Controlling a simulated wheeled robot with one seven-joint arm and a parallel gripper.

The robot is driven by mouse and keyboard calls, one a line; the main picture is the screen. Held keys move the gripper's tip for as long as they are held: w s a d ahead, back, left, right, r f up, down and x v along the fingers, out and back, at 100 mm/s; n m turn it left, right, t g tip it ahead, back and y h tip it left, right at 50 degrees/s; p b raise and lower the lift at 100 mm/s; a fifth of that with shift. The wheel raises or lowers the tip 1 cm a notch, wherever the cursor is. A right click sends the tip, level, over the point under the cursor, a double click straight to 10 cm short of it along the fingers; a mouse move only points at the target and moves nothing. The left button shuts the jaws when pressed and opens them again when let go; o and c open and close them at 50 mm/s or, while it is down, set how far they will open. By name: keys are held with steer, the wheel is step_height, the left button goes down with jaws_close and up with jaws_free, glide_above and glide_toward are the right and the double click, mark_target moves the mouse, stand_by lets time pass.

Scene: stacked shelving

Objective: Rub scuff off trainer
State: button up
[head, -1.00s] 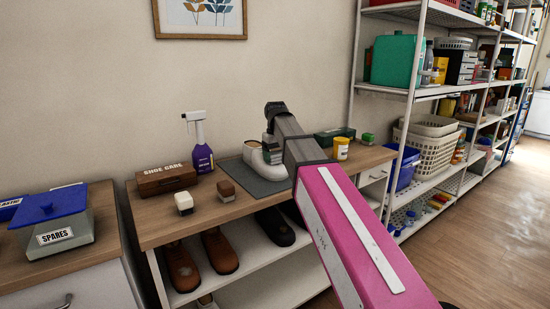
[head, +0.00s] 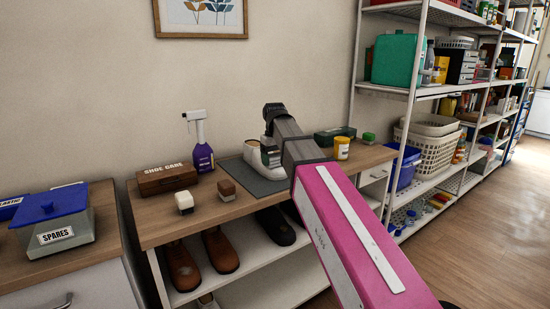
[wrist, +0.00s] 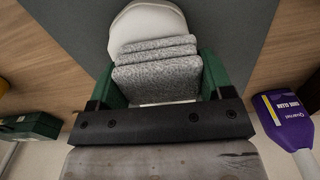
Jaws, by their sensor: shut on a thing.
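The white trainers (head: 252,155) stand on a grey mat (head: 262,184) on the wooden bench top, partly hidden behind my arm. One white trainer (wrist: 148,18) shows at the top of the wrist view. My gripper (wrist: 160,78) has green fingers and is shut on a folded, speckled grey cloth (wrist: 157,76). The cloth lies over the trainer in that view; I cannot tell whether it presses on it. The cloth hides much of the trainer, and I see no scuff. In the head view my arm hides most of the gripper.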

steer(key=shift+w+d+f, duration=0.1)
steer(key=shift+w+d, duration=0.1)
steer(key=shift+w, duration=0.75)
steer(key=shift+w+d, duration=0.2)
steer(key=shift+w, duration=0.75)
steer(key=shift+c, duration=0.3)
steer(key=shift+s+r, duration=0.1)
steer(key=shift+r, duration=1.45)
